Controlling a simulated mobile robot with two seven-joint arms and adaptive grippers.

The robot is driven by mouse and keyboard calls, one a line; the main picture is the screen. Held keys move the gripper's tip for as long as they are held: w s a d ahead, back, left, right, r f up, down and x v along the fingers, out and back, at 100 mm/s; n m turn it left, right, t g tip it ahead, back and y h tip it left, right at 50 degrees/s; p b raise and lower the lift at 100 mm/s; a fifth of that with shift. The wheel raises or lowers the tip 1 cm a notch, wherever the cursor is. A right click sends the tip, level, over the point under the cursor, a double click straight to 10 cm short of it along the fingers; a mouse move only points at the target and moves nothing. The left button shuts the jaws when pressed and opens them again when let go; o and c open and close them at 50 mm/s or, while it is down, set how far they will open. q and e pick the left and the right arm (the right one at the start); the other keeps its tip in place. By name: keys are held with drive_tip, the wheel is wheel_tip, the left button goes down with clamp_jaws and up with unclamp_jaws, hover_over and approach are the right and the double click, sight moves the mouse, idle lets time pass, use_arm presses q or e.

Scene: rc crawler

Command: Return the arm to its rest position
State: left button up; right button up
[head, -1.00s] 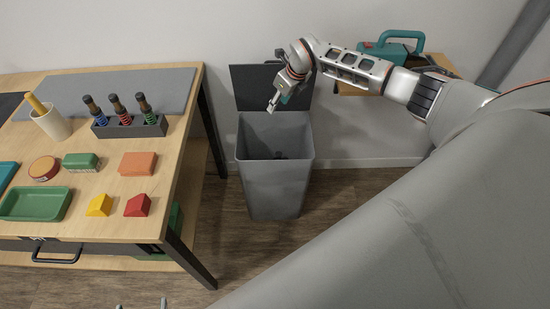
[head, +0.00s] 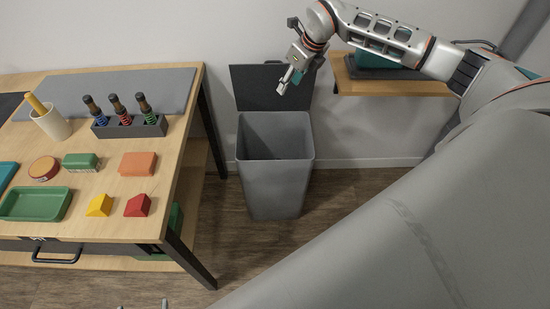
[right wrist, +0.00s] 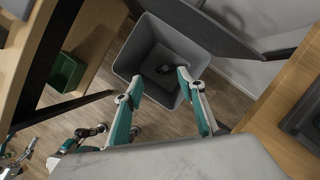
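My right gripper (head: 288,83) is raised above the grey bin (head: 273,180), near its open dark lid (head: 262,92). In the right wrist view, its two teal-and-grey fingers (right wrist: 153,87) are spread apart with nothing between them. The bin's inside (right wrist: 150,45) shows beyond the fingertips, with a small dark object (right wrist: 165,69) on its floor. My left gripper (head: 141,305) shows only as two separated fingertips at the bottom edge of the head view. The rest of it is hidden there.
A wooden table (head: 115,205) at left carries a green tray (head: 36,204), coloured blocks, a white cup (head: 54,123) and a dark rack (head: 130,128) of spring-bodied parts. A wall shelf (head: 395,88) with a teal case (head: 378,57) stands behind my right arm.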

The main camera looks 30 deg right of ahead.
idle(0.4)
